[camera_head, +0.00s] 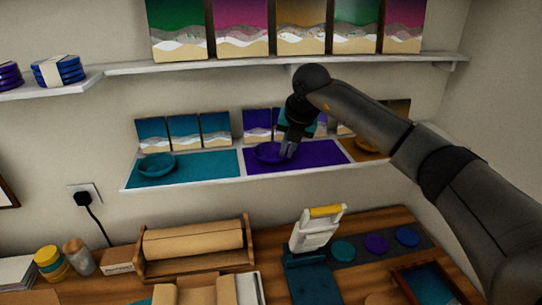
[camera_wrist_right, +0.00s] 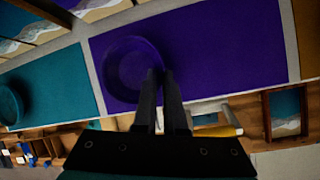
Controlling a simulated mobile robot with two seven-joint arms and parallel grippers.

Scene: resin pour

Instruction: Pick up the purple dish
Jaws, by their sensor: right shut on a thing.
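The purple dish (camera_head: 267,153) is a shallow round bowl on the purple mat (camera_head: 310,158) of the lower wall shelf. It also shows in the right wrist view (camera_wrist_right: 128,62) at the fingertips. My right gripper (camera_head: 288,150) reaches down from above, at the right side of the dish. In the right wrist view the two fingers (camera_wrist_right: 160,75) are close together on the dish's rim. The dish still appears to rest on the mat. My left gripper is in neither view.
A teal dish (camera_head: 157,165) sits on a teal mat (camera_head: 205,163) to the left, and an orange dish (camera_head: 368,144) sits to the right, partly behind my arm. Small pictures (camera_head: 183,131) stand behind them. An upper shelf (camera_head: 200,66) runs above. The workbench below is crowded.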

